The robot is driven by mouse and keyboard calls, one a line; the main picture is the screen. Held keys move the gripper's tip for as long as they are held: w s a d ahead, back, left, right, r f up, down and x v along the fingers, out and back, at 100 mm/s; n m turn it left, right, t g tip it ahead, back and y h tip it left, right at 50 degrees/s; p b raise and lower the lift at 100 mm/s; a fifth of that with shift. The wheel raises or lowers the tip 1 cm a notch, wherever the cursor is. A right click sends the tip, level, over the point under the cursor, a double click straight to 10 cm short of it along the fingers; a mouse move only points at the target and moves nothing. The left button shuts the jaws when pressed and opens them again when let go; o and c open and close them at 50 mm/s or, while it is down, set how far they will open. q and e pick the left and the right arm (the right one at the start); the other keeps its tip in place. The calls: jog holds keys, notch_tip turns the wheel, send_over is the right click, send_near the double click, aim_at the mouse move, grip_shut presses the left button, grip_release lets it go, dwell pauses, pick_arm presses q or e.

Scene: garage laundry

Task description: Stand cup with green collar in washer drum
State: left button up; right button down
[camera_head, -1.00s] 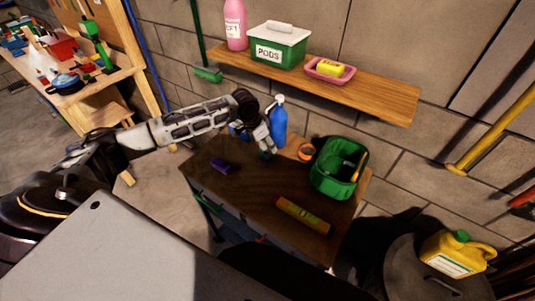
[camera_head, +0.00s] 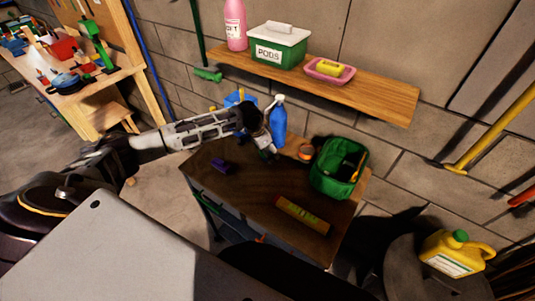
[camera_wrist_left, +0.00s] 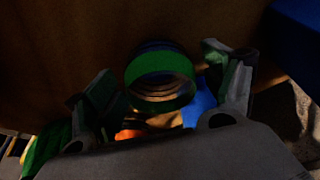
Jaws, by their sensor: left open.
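The cup with the green collar (camera_wrist_left: 160,68) shows in the left wrist view as a clear, ringed, glassy shape with a wide green band. It lies between the spread fingers of my left gripper (camera_wrist_left: 168,85), with a gap visible on both sides. In the head view my left gripper (camera_head: 266,152) reaches down over the brown tabletop (camera_head: 255,190), and its wrist and fingers mostly hide the cup. The fingers are open. No washer drum can be made out. My right gripper is not in view.
On the tabletop are a blue bottle (camera_head: 278,125), an orange-rimmed round item (camera_head: 305,152), a green caddy (camera_head: 326,183), a purple item (camera_head: 222,166) and a yellow-orange box (camera_head: 302,214). A wooden shelf (camera_head: 385,98) overhangs behind. The tabletop's middle is clear.

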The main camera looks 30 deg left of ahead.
pick_arm(q)
jog(key=shift+w+d+f, duration=0.1)
jog(key=shift+w+f, duration=0.05)
jog(key=shift+f, duration=0.45)
jog(key=c, duration=1)
jog(key=shift+r, duration=0.15)
jog(key=shift+r+b, duration=0.35)
jog(key=shift+r, duration=1.1)
jog(key=shift+s+r, duration=0.15)
jog(key=shift+s, duration=0.05)
jog(key=s, duration=0.5)
jog(key=s+a+b, duration=0.1)
jog(key=s, duration=0.5)
jog(key=s+a, duration=0.1)
jog(key=s, duration=0.5)
jog(key=shift+s+a+b, duration=0.15)
jog(key=shift+a+b, duration=0.1)
jog(key=shift+b, duration=0.05)
